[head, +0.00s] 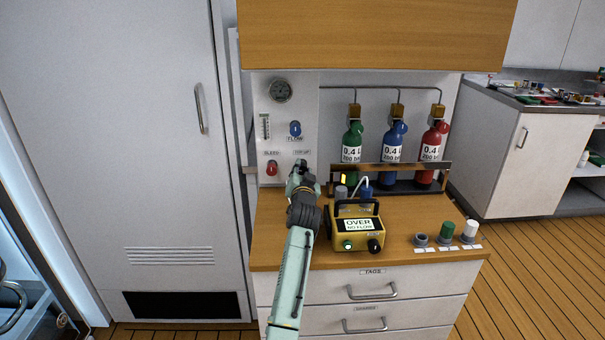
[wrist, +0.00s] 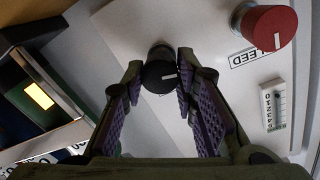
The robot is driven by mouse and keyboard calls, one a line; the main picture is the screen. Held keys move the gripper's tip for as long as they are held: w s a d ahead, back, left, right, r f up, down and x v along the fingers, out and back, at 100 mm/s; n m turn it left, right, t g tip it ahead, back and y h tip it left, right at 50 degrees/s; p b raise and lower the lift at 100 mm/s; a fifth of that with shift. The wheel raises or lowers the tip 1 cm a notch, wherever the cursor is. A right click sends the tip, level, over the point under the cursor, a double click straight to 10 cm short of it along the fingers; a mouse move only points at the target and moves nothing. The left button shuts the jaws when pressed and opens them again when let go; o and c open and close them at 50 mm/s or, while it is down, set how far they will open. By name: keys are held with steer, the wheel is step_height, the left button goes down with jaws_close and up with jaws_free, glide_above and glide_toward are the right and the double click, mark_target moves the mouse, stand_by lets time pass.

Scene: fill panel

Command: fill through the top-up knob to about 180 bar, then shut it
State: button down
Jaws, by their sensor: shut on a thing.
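In the wrist view my gripper (wrist: 160,82) has its purple-padded fingers on either side of a black knob (wrist: 158,75) with a white pointer line, and is shut on it. In the head view my gripper (head: 299,180) is at the lower right of the white panel (head: 308,100), just below the TOP-UP label, and hides the knob. The red BLEED knob (head: 271,168) is to its left; it also shows in the wrist view (wrist: 270,24). The round gauge (head: 280,90) is at the panel top; its reading is too small to tell.
A blue FLOW knob (head: 295,128) and a scale tube (head: 265,127) are higher on the panel. Green (head: 352,160), blue (head: 392,155) and red (head: 433,155) cylinders stand right. A yellow box (head: 357,227) reading OVER, NO FLOW sits close to my arm on the wooden counter (head: 415,208).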

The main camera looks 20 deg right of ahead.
steer(key=m, duration=0.8)
steer(key=shift+d+p, duration=0.1)
steer(key=shift+p, duration=0.3)
steer(key=m+p, duration=0.1)
steer(key=m, duration=0.3)
steer(key=shift+y, duration=0.3)
steer(key=shift+f+m+p, duration=0.15)
steer(key=shift+m+p, duration=0.3)
steer(key=shift+m, duration=0.95)
steer(key=c, duration=1.3)
jaws_free()
